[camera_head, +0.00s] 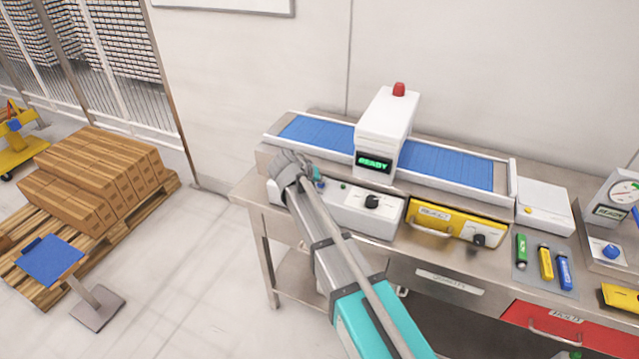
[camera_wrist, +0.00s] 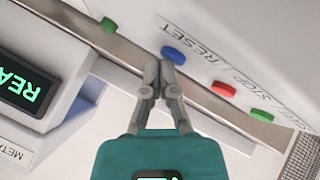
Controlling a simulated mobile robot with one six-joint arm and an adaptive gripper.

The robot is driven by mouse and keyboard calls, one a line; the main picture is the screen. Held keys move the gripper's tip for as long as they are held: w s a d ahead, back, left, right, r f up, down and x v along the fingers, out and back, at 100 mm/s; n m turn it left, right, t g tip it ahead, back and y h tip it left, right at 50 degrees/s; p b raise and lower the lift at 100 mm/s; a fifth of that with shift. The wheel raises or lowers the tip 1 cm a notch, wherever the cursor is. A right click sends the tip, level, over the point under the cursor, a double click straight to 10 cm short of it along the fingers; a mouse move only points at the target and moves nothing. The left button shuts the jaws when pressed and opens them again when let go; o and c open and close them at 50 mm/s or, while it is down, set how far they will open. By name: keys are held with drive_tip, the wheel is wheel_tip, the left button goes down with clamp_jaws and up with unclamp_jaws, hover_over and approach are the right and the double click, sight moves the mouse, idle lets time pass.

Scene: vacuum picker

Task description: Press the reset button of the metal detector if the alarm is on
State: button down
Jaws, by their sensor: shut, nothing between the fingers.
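The white metal detector (camera_head: 384,130) stands over a blue conveyor belt, with a red lamp (camera_head: 399,89) on top. Its display (camera_head: 374,164) reads READY in green; the word also shows partly in the wrist view (camera_wrist: 22,88). The lamp is red, but I cannot tell whether it is lit. My gripper (camera_wrist: 160,66) is shut and empty. Its fingertips are close to the blue button (camera_wrist: 173,55) labelled RESET and overlap its lower edge in the wrist view; contact is unclear. In the head view my gripper (camera_head: 292,168) is over the left end of the white control panel (camera_head: 350,212).
A red button (camera_wrist: 223,89) labelled STOP and green buttons (camera_wrist: 262,115) sit near RESET. A black knob (camera_head: 372,201) is on the panel. Boxes on a pallet (camera_head: 166,187) stand left.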

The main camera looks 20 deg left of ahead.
drive_tip(key=shift+r+p, duration=0.6)
drive_tip(key=shift+r, duration=0.1)
drive_tip(key=shift+r+p, duration=2.5)
drive_tip(key=shift+d+f, duration=0.1)
drive_tip(key=shift+d, duration=0.4)
drive_tip(key=d, duration=0.4)
drive_tip(key=d+f+g, duration=0.1)
drive_tip(key=d, duration=0.3)
drive_tip(key=d+f+m+g, duration=0.1)
drive_tip(key=d, duration=0.3)
drive_tip(key=shift+s, duration=0.25)
drive_tip(key=s+d, duration=0.1)
drive_tip(key=d, duration=0.2)
drive_tip(key=d+f+g, duration=0.1)
drive_tip(key=d, duration=0.3)
drive_tip(key=s+d+m+g, duration=0.1)
drive_tip(key=d, duration=0.2)
drive_tip(key=shift+s+d+f, duration=0.3)
drive_tip(key=s+d+f+m+g+y, duration=0.1)
drive_tip(key=s+d+g, duration=0.1)
drive_tip(key=s+d, duration=0.4)
drive_tip(key=s+d+f+m+g+y, duration=0.1)
drive_tip(key=s+d+g+y, duration=0.1)
drive_tip(key=s+d, duration=0.5)
drive_tip(key=d, duration=0.6)
drive_tip(key=shift+s+d+y, duration=0.15)
drive_tip(key=shift+y, duration=0.15)
